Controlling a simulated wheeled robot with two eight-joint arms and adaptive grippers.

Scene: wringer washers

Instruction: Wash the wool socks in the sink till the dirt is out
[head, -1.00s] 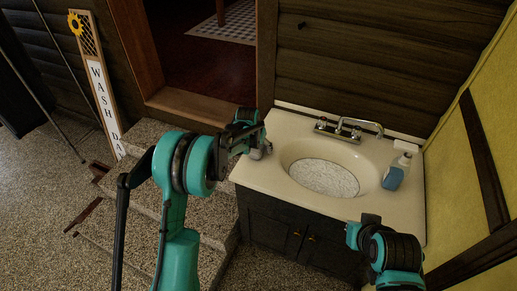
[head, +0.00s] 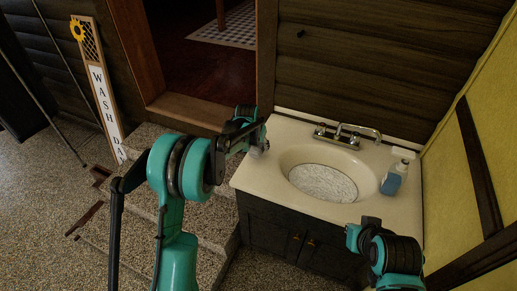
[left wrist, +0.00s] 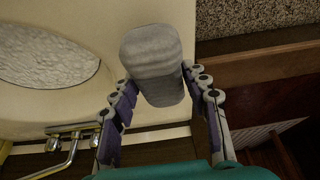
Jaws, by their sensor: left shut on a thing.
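A grey sock (left wrist: 155,62) is gripped between the fingers of my left gripper (left wrist: 158,90) in the left wrist view. In the head view, my left gripper (head: 259,149) is at the left edge of the sink counter (head: 265,186), beside the basin and not over it. The sink basin (head: 373,178) holds a whitish, foamy-looking surface (head: 322,184). The basin's foamy surface also shows at the left of the wrist view (left wrist: 45,55). Only one sock is clearly visible. Part of my right arm shows in front of the counter's front right, and its fingers are hidden.
A chrome faucet (head: 346,133) stands behind the basin. A blue soap bottle (head: 393,180) stands at the counter's right, close to the yellow wall (head: 480,120). Stone steps (head: 160,141) lie left of the dark cabinet (head: 275,225). A wash-day sign (head: 104,95) leans at the left.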

